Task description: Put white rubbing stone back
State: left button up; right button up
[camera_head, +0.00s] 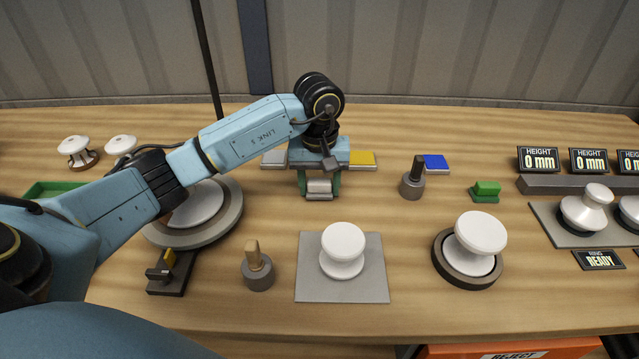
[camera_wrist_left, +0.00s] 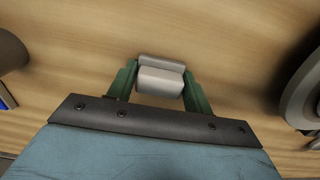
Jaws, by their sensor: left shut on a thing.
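The white rubbing stone (camera_head: 319,187) is a small pale grey-white block with a stepped top. It also shows in the left wrist view (camera_wrist_left: 161,80). My left gripper (camera_head: 320,180) is shut on it, with a green finger on each side, and points down at the middle of the table. In the wrist view the fingers (camera_wrist_left: 160,92) flank the block's ends. I cannot tell whether the stone touches the wood. A flat pale grey-white pad (camera_head: 273,158) lies just behind and left of the gripper, partly hidden by it. My right gripper is not in view.
A yellow pad (camera_head: 362,159) and a blue pad (camera_head: 436,162) lie to the right. A green block (camera_head: 486,190) and a dark-handled tool (camera_head: 412,180) stand nearby. White insulators stand on a grey mat (camera_head: 312,284) and a dark ring (camera_head: 440,262). Wood in front of the gripper is clear.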

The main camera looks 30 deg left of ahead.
aim_at(319, 181)
pick_arm(q)
jog(key=shift+f, duration=0.15)
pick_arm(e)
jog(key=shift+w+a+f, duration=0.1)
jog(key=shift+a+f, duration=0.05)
pick_arm(q)
jog(key=o, duration=0.9)
jog(key=shift+o, duration=0.2)
jog(key=shift+r, duration=0.25)
notch_tip(319, 181, up, 12)
jog(key=shift+p, duration=0.45)
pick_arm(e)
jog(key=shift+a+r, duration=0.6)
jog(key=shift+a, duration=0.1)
pick_arm(q)
jog(key=shift+f, duration=0.1)
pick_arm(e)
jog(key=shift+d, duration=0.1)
